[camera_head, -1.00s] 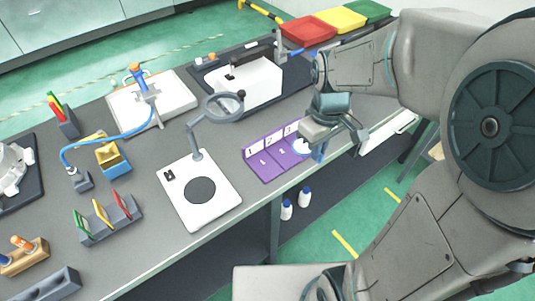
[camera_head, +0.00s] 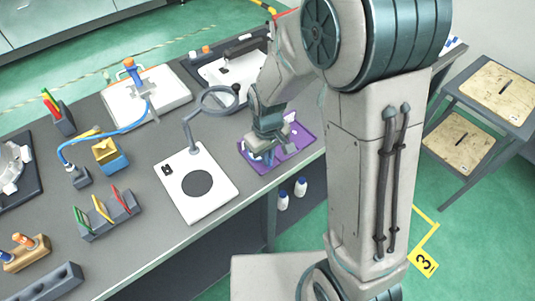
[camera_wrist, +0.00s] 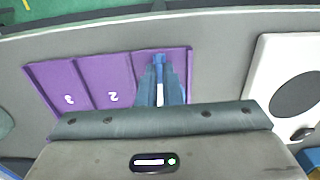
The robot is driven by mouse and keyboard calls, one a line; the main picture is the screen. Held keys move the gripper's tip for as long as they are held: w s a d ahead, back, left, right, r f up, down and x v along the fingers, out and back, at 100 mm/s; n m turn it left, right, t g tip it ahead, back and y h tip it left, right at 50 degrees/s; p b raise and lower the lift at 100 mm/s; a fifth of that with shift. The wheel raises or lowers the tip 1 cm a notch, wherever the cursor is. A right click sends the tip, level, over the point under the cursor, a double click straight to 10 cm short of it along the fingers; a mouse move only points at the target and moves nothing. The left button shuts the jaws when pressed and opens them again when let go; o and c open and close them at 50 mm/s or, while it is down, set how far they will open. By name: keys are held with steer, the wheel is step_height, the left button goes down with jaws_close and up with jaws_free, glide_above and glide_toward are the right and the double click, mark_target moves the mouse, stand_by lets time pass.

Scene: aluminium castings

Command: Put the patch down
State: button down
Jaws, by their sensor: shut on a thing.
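The purple tray (camera_head: 300,137) with numbered compartments lies near the table's front edge. In the wrist view the tray (camera_wrist: 75,64) shows compartments 3 and 2 clear. My gripper (camera_head: 264,154) is low over the tray's left end compartment, and its fingers (camera_wrist: 162,82) point down into it beside compartment 2. It is shut on the patch, which is mostly hidden by the fingers. A bright blue piece (camera_wrist: 160,58) shows at the fingertips, with a white spot between the fingers. I cannot tell whether the patch touches the tray floor.
A white plate with a black disc (camera_head: 197,184) and a ring magnifier (camera_head: 219,100) stand just left of the tray. A white machine (camera_head: 232,68) is behind. A rack with coloured tags (camera_head: 110,215) is at the left. Two white bottles (camera_head: 300,187) stand below the tabletop.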

steer(key=shift+f, duration=0.2)
steer(key=shift+f, duration=0.15)
steer(key=c, duration=1.6)
jaws_free()
steer(key=shift+r, duration=0.2)
step_height(320, 180, up, 12)
steer(key=s+d+r+m+t, duration=0.1)
steer(key=s+d+r+m, duration=0.1)
steer(key=s+d, duration=0.4)
steer(key=s+d+r+m+t, duration=0.2)
steer(key=s+d+r+m, duration=0.1)
steer(key=s+d, duration=0.3)
steer(key=shift+s+m, duration=0.3)
steer(key=shift+m, duration=0.6)
